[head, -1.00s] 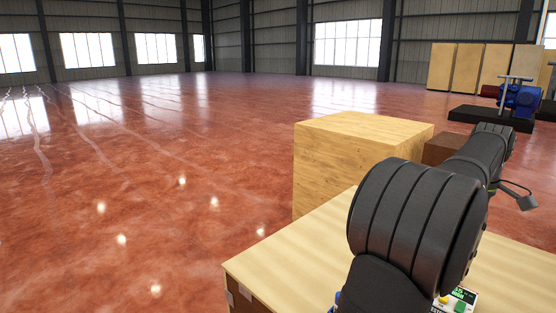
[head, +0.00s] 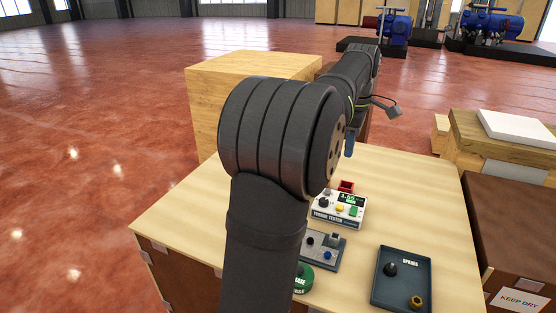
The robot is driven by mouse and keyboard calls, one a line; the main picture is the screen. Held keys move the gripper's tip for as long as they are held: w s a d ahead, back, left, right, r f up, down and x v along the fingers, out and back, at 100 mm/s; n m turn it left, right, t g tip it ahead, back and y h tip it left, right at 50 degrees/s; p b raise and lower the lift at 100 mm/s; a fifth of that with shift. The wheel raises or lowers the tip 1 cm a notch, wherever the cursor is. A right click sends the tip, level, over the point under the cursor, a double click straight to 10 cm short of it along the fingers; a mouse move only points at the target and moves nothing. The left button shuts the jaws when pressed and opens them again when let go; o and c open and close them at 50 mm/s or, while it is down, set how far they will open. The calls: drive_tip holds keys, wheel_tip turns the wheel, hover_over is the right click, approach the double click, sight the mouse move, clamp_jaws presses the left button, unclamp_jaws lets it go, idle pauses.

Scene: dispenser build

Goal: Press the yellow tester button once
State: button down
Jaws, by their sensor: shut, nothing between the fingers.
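The torque tester (head: 322,217) is a white box with a lit green display, standing on the light wooden table. Its yellow button (head: 340,208) is small and sits on the top face, between a black knob and a green button (head: 353,211). My gripper (head: 349,146) shows only as a slim blue tip below my dark arm, above and behind the tester in the picture. It is shut, apart from the yellow button, and holds nothing visible. My arm hides the rest of it.
The table between tester and right edge is clear.

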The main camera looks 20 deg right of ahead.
drive_tip(key=m+t+y, duration=0.3)
drive_tip(key=m+t, duration=0.1)
drive_tip(key=m, duration=0.3)
hover_over(340, 208)
wheel_tip(340, 208, down, 6)
drive_tip(key=r, duration=0.1)
drive_tip(key=m+t, duration=0.1)
drive_tip(key=m, duration=0.1)
drive_tip(key=f+m+t, duration=0.1)
drive_tip(key=m+t, duration=0.1)
drive_tip(key=f+m+t, duration=0.1)
drive_tip(key=m, duration=0.2)
drive_tip(key=shift+s+d+t, duration=0.25)
drive_tip(key=shift+d+t, duration=0.05)
drive_tip(key=shift+d, duration=0.05)
drive_tip(key=shift+f, duration=0.1)
drive_tip(key=shift+f, duration=4.35)
drive_tip(key=shift+f, duration=0.15)
drive_tip(key=shift+f, duration=0.3)
